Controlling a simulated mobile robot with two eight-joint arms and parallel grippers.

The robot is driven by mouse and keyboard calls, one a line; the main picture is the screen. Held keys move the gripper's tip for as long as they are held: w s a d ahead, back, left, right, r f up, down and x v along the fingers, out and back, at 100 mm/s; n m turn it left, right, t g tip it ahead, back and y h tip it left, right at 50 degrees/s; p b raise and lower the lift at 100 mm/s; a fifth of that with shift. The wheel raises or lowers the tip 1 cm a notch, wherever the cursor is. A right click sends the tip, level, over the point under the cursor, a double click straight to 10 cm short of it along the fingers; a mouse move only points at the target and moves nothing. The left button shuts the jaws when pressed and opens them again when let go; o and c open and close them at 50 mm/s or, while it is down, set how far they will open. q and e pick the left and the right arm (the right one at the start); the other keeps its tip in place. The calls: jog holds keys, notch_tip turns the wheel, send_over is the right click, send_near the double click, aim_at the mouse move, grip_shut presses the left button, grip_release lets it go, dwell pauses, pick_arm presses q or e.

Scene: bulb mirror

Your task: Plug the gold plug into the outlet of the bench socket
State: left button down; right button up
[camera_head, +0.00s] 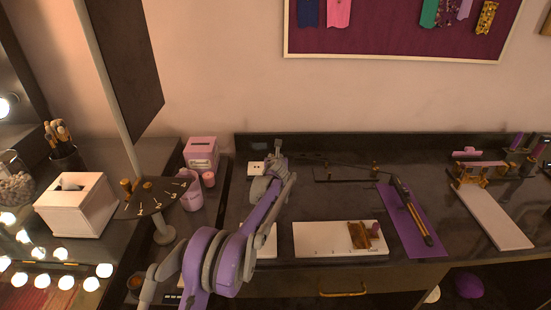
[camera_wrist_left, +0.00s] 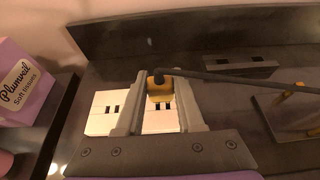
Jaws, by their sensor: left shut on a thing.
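The gold plug (camera_wrist_left: 159,92) is between the fingers of my left gripper (camera_wrist_left: 161,80), which is shut on it. A black cord (camera_wrist_left: 240,80) runs from the plug to the right. The white bench socket (camera_wrist_left: 101,118) lies below and behind the gripper in the left wrist view. One pair of dark slots shows left of the fingers, another between them just below the plug. I cannot tell whether the plug touches the socket. In the head view the socket (camera_head: 256,168) is at the back of the bench, beside my left gripper (camera_head: 278,150); the plug is hidden there. My right gripper is not in view.
A dark slotted block (camera_wrist_left: 240,66) stands behind the cord. A pink tissue box (camera_head: 201,150) and pink jars are left of the socket. A white board (camera_head: 320,240) and a purple mat (camera_head: 412,235) lie right of my arm. A dark wall edge runs behind.

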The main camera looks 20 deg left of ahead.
pick_arm(q)
jog(key=shift+f+b, duration=0.8)
jog(key=shift+f, duration=0.45)
jog(key=shift+c, duration=2.2)
grip_release()
jog(key=shift+s, duration=0.1)
jog(key=v, duration=1)
jog(key=shift+s+d+r+b, duration=0.1)
jog(key=shift+s+r+b, duration=0.05)
jog(key=shift+b, duration=0.25)
jog(key=shift+s+r, duration=0.1)
jog(key=shift+s, duration=0.05)
